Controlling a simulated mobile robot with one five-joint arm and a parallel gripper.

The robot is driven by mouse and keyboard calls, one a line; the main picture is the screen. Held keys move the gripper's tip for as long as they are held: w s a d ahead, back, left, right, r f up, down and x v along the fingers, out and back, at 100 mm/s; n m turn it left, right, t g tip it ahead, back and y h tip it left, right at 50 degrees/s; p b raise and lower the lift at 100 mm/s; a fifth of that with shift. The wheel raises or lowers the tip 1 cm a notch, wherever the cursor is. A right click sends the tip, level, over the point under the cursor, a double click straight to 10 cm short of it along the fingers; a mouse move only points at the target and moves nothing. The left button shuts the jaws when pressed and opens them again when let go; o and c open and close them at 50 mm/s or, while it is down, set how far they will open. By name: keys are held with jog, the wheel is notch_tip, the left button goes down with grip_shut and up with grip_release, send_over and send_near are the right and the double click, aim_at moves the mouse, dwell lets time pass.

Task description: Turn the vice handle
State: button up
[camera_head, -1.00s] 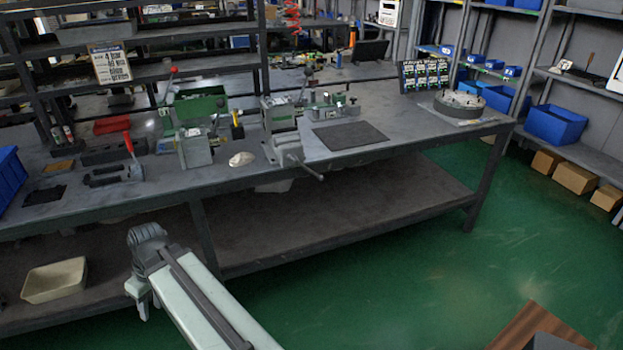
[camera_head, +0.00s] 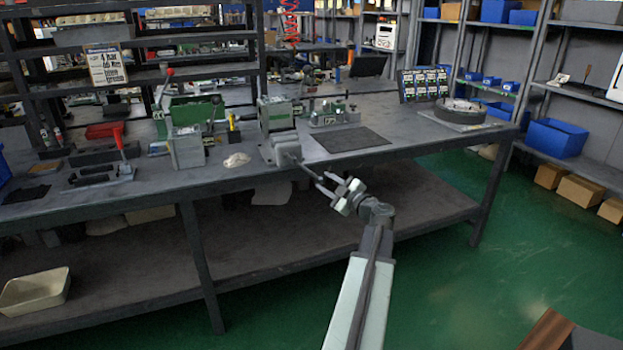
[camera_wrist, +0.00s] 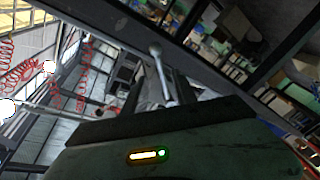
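The grey vice (camera_head: 282,148) stands at the front edge of the workbench in the head view. Its thin handle (camera_head: 306,169) slants out over the edge, down and to the right. My gripper (camera_head: 328,186) is at the handle's outer end, in front of the bench. Its two fingers look apart, with the handle's end at or between their tips; contact cannot be made out. In the wrist view a pale rod with a rounded end, apparently the handle (camera_wrist: 161,72), stands just beyond the dark gripper edge.
The workbench (camera_head: 430,138) carries a dark mat (camera_head: 350,139), a round chuck (camera_head: 460,110) and a red-handled clamp (camera_head: 122,150). Its lower shelf (camera_head: 270,240) lies behind my arm. Green floor (camera_head: 500,240) is free to the right. A brown-topped thing (camera_head: 545,335) stands at lower right.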

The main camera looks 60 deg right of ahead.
aim_at(313, 176)
jog(key=x, duration=0.7)
jog(key=shift+w, duration=0.4)
jog(key=shift+c, duration=0.2)
grip_shut()
jog(key=shift+a+f, duration=0.1)
dwell(0.6)
